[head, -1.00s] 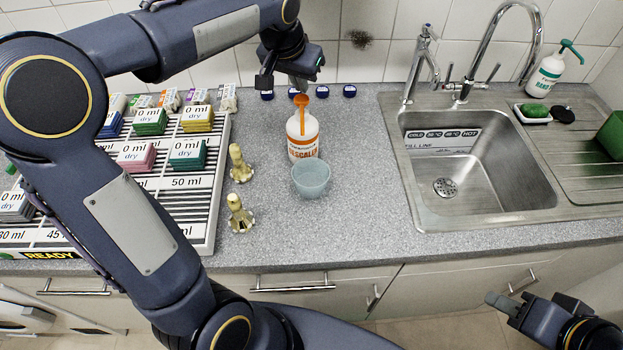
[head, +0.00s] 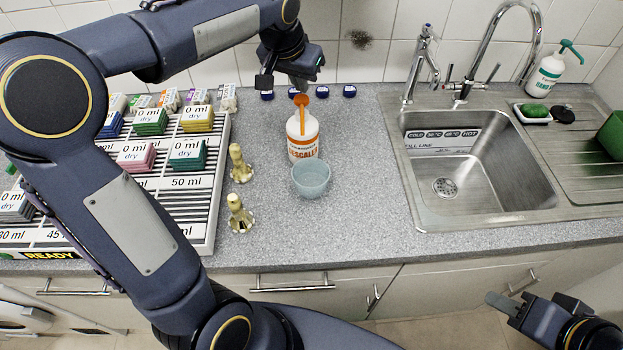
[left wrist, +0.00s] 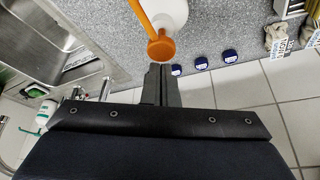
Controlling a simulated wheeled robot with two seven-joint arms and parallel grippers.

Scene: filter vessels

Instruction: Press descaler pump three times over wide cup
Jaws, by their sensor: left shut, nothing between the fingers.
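The descaler bottle (head: 302,137) is white with an orange label and stands upright on the counter. Its orange pump head (head: 301,100) also shows in the left wrist view (left wrist: 161,47), with the spout pointing toward the wide cup's side. The wide cup (head: 311,179), pale blue-grey and translucent, stands just in front of the bottle, below the spout. My left gripper (head: 299,86) is shut and empty, its fingertips close above the pump head; I cannot tell whether they touch.
Two brass fittings (head: 240,214) stand left of the cup. A slatted rack (head: 212,205) with labelled blocks lies further left. Blue caps (head: 349,91) sit behind the bottle. A sink (head: 480,180) and green-topped pump bottle (head: 548,75) are right. Counter between cup and sink is clear.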

